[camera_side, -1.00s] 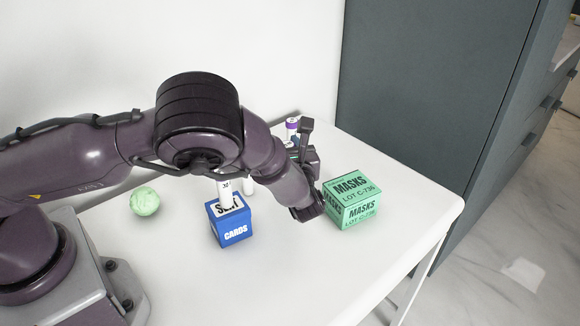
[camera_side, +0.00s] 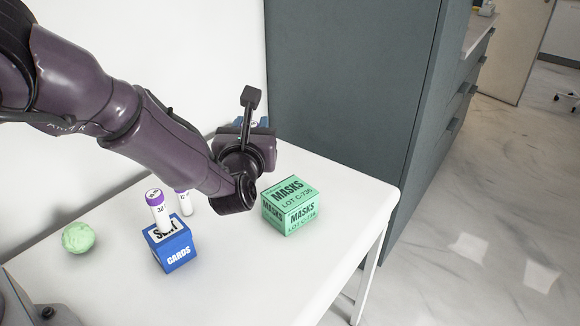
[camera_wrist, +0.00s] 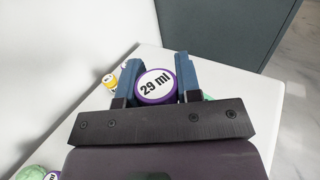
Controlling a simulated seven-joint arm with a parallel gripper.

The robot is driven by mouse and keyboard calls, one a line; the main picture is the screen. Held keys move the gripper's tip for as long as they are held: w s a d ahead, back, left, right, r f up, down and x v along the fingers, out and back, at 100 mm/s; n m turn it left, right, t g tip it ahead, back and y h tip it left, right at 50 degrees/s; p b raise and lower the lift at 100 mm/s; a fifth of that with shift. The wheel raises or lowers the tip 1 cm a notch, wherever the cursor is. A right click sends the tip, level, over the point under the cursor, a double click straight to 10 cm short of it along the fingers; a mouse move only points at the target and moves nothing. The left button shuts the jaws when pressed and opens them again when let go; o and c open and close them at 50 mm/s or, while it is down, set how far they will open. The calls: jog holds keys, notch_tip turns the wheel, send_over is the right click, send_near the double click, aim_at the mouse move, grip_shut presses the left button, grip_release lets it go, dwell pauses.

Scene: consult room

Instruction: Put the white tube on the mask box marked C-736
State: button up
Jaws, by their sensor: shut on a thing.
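The mask box (camera_side: 290,206) is green, marked MASKS LOT C-736, and stands on the white table near its right edge in the side view. Its top is bare. My gripper (camera_wrist: 155,80) is shut on a tube with a purple-rimmed white cap reading "29 ml" (camera_wrist: 156,87). The wrist view looks onto the cap, so the tube's body is hidden. In the side view my gripper (camera_side: 251,125) is behind and left of the mask box, apart from it, and its own body mostly hides the held tube.
A blue CARDS box (camera_side: 172,247) bears a white purple-capped tube (camera_side: 160,212). Another such tube (camera_side: 184,203) stands behind it. A pale green ball (camera_side: 78,238) lies at left. A yellow-capped vial (camera_wrist: 109,79) shows in the wrist view. The table's front is clear; a grey cabinet (camera_side: 345,85) stands behind.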

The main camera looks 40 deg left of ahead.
jog(key=shift+w+d+f, duration=0.25)
jog(key=shift+w+f, duration=1.25)
jog(key=shift+f, duration=0.3)
jog(key=shift+w+d+f, duration=0.3)
jog(key=shift+w+f, duration=1.25)
jog(key=shift+f, duration=0.3)
jog(key=shift+w+d+f, duration=0.25)
jog(key=shift+w+f, duration=1.25)
jog(key=shift+f, duration=0.3)
jog(key=shift+f, duration=0.1)
jog(key=o, duration=0.9)
jog(key=v, duration=1.2)
